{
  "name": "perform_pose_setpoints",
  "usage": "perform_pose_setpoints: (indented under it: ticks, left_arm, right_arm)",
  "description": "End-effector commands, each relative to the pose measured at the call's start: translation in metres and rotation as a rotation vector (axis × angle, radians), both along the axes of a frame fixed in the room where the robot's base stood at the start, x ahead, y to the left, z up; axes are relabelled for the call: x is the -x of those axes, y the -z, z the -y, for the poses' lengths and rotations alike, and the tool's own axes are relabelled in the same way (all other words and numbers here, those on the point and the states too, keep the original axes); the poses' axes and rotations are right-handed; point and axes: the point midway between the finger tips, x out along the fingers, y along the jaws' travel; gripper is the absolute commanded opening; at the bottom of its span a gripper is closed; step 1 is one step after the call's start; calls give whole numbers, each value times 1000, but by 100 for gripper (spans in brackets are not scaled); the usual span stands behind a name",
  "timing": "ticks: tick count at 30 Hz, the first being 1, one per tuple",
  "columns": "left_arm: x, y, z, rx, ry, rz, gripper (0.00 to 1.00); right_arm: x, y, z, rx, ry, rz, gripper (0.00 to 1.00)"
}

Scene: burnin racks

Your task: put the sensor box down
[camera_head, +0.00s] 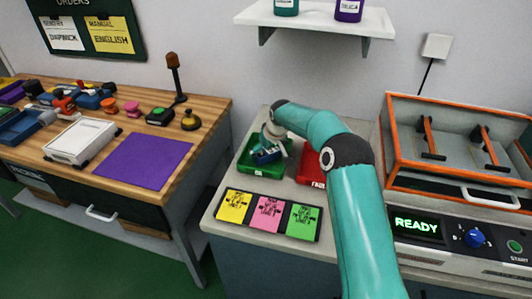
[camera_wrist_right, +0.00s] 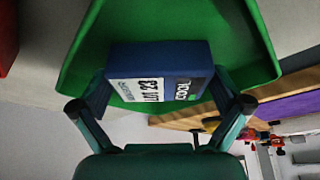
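The sensor box (camera_wrist_right: 160,58) is a small blue box with a white label reading LOT 23 and COOL. In the head view the box (camera_head: 266,156) is inside the green tray (camera_head: 246,168), mostly under my right gripper (camera_head: 272,148). In the right wrist view my right gripper (camera_wrist_right: 160,90) has a finger against each side of the box, and the green tray (camera_wrist_right: 243,30) is behind it. I cannot tell whether the box touches the tray floor. My left gripper is not in view.
A red tray (camera_head: 310,177) stands right of the green one, partly behind my right arm. Yellow, pink and green cards (camera_head: 267,214) lie in front. An orange-rimmed machine (camera_head: 455,105) reading READY is at right. A wooden bench (camera_head: 205,112) with a purple mat (camera_head: 143,161) is at left.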

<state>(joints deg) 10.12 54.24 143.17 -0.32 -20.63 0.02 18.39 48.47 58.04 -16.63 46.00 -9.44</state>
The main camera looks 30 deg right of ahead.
Motion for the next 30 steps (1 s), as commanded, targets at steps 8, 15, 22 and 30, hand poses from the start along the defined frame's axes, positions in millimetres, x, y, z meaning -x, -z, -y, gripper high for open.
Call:
perform_pose_setpoints:
  ticks: [8, 15, 22, 30]
  left_arm:
    - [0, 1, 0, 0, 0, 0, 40]
    - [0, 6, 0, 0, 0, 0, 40]
    - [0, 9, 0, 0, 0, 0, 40]
    - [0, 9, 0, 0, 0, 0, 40]
  right_arm:
    - [4, -12, 0, 1, 0, 3, 100]
    - [20, -52, -1, 1, 0, 4, 100]
    - [37, -92, -3, 1, 0, 3, 100]
    - [46, -112, -3, 0, 0, 0, 100]
